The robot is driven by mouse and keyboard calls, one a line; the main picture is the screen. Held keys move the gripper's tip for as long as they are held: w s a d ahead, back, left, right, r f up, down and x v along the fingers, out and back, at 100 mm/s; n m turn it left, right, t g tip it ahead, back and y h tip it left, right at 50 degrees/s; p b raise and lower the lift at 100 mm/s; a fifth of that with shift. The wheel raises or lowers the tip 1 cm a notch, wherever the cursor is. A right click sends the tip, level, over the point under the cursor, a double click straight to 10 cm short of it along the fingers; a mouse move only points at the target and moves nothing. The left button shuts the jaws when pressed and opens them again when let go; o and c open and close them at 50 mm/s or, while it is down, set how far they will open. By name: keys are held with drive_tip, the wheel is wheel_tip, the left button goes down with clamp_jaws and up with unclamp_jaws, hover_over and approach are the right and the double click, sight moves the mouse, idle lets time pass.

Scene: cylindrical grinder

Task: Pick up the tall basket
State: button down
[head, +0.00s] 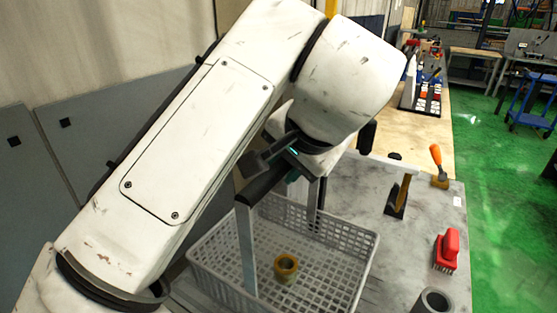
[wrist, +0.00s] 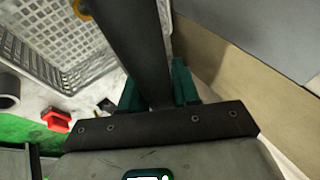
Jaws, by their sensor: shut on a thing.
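The tall basket (head: 205,262) is a light grey mesh crate with flat metal uprights and a black bar handle (head: 262,184) across the top. It stands at the lower middle of the head view, at the near left of the grey table, and its mesh (wrist: 45,45) fills the upper left of the wrist view. My gripper (head: 294,166) is above the basket. In the wrist view its green fingers (wrist: 157,90) are shut on the black handle. My arm hides part of the handle and the back of the basket. I cannot tell whether the basket's bottom touches the table.
A brass-coloured ring (head: 286,267) lies inside the basket. On the grey table (head: 405,235) to the right are a red brush (head: 447,250), a grey hollow cylinder (head: 432,302), a scraper (head: 398,197) and an orange-handled trowel (head: 437,160). A green floor lies to the right.

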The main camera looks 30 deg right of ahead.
drive_tip(key=p+v, duration=0.1)
drive_tip(key=v, duration=0.2)
drive_tip(key=shift+s+d+r+p, duration=0.1)
drive_tip(key=shift+r+p, duration=0.3)
drive_tip(key=s+r+p, duration=0.3)
drive_tip(key=s+p, duration=0.1)
drive_tip(key=s, duration=0.5)
drive_tip(key=shift+d+r, duration=0.25)
drive_tip(key=shift+d, duration=0.1)
drive_tip(key=shift+s+f, duration=0.1)
